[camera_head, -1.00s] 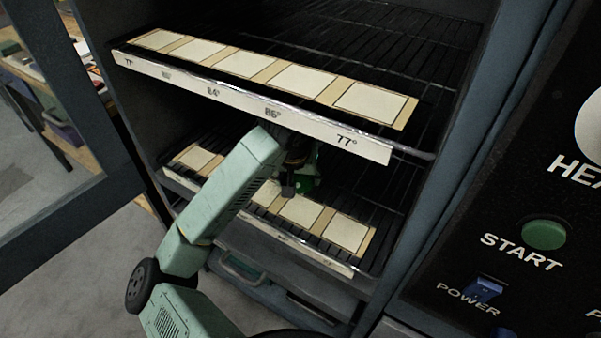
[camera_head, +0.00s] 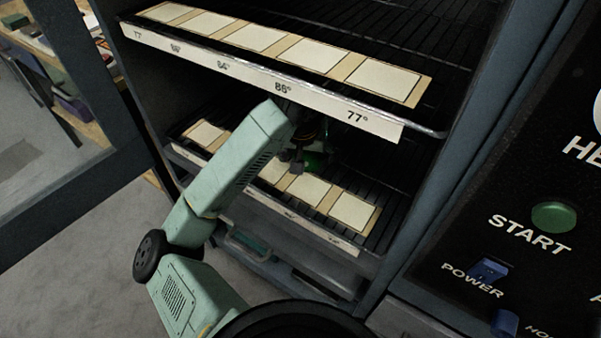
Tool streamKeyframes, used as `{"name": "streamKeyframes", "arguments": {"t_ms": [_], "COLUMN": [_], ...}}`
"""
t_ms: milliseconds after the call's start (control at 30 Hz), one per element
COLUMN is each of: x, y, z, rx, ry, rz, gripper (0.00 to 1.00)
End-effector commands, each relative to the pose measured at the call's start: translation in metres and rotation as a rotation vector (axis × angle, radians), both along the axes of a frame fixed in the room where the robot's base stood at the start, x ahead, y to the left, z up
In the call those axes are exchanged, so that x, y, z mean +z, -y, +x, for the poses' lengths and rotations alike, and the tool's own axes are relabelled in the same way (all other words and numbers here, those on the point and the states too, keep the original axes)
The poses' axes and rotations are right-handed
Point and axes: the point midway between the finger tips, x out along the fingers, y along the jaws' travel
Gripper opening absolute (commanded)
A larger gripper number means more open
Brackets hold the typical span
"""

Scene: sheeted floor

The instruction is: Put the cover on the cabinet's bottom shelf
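The cabinet's bottom shelf (camera_head: 322,231) is a dark wire rack with cream pads and a label strip along its front edge. My gripper (camera_head: 297,167) reaches in between the upper and bottom shelves, over the bottom shelf's pads. A small dark green thing (camera_head: 317,160), perhaps the cover, shows just to the right of the fingers, in shadow. My arm and the upper shelf's strip hide part of the gripper. I cannot tell whether the fingers are shut on the green thing or whether it touches the rack.
The upper shelf (camera_head: 262,68), with cream pads and temperature labels, lies close above my gripper. The open cabinet door (camera_head: 128,180) stands at left. A control panel (camera_head: 490,240) with a green START button (camera_head: 554,216) is at right. Shelf room shows right of the gripper.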

Motion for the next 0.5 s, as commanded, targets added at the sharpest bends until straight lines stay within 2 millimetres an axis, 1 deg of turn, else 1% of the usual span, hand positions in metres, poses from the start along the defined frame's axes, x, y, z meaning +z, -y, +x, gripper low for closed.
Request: {"name": "streamKeyframes", "arguments": {"t_ms": [67, 100, 400, 467, 500], "x": [0.006, 0.008, 0.006, 0.005, 0.001], "y": [-0.002, -0.004, -0.022, -0.025, -0.025], "z": [-0.002, -0.007, -0.082, -0.095, -0.097], "rx": [0.001, 0.001, 0.001, 0.002, 0.002], "ry": [0.008, 0.007, 0.008, 0.007, 0.007], "rz": [0.006, 0.007, 0.006, 0.006, 0.005], "gripper": [0.79, 0.79, 0.79, 0.79, 0.79]}}
